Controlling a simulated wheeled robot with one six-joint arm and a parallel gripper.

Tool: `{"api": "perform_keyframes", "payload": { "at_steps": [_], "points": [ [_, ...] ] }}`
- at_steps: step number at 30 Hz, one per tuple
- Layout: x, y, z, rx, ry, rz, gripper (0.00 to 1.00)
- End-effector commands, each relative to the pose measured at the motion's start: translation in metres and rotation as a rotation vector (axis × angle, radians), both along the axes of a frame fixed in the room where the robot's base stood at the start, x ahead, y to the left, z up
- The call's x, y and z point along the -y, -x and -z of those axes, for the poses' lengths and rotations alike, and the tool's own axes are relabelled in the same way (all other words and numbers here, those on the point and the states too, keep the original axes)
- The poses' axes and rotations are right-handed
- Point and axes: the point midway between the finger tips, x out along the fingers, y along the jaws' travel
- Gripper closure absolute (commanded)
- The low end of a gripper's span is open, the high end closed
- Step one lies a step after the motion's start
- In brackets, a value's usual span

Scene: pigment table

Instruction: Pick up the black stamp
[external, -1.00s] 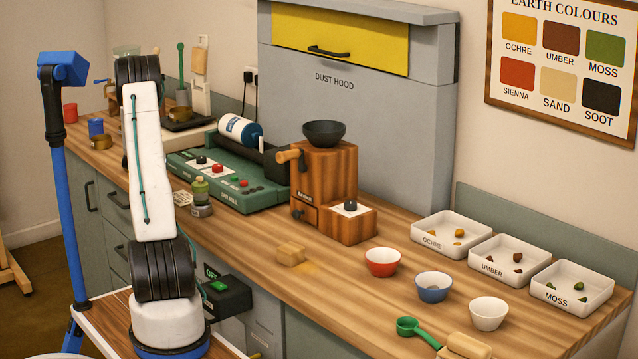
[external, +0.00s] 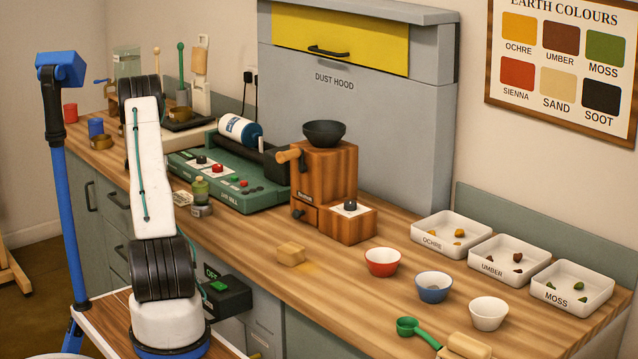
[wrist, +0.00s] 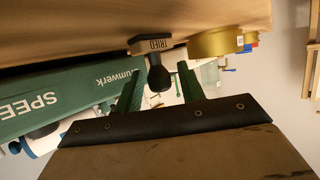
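The black stamp (wrist: 158,76) shows in the wrist view, where the picture is upside down. My gripper (wrist: 160,82) is open, with one green finger on each side of the stamp's handle in the picture. I see gaps between the handle and both fingers, and cannot tell how far the handle reaches between them. In the external view my arm hides the gripper, and I cannot make out the stamp there.
A brass tin (wrist: 214,43) stands close beside the stamp. The green mill (external: 240,198), with a white and blue jar (external: 239,130) on it, is nearby. A wooden grinder (external: 325,180), bowls and white trays (external: 440,243) stand further right. The counter's front middle is mostly clear.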

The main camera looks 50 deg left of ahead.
Motion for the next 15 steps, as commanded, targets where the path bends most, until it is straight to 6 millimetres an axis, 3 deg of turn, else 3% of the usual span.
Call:
{"api": "perform_keyframes", "payload": {
  "at_steps": [1,3,4,15],
  "points": [
    [0.0000,0.0000,-0.0001,0.000,0.000,0.000,0.76],
    [0.0001,0.0002,-0.0001,0.000,0.000,0.000,0.95],
    [0.0001,0.0002,-0.0002,0.000,0.000,0.000,0.99],
    [0.0001,0.0002,-0.0012,0.000,0.000,0.000,1.00]
  ]
}}
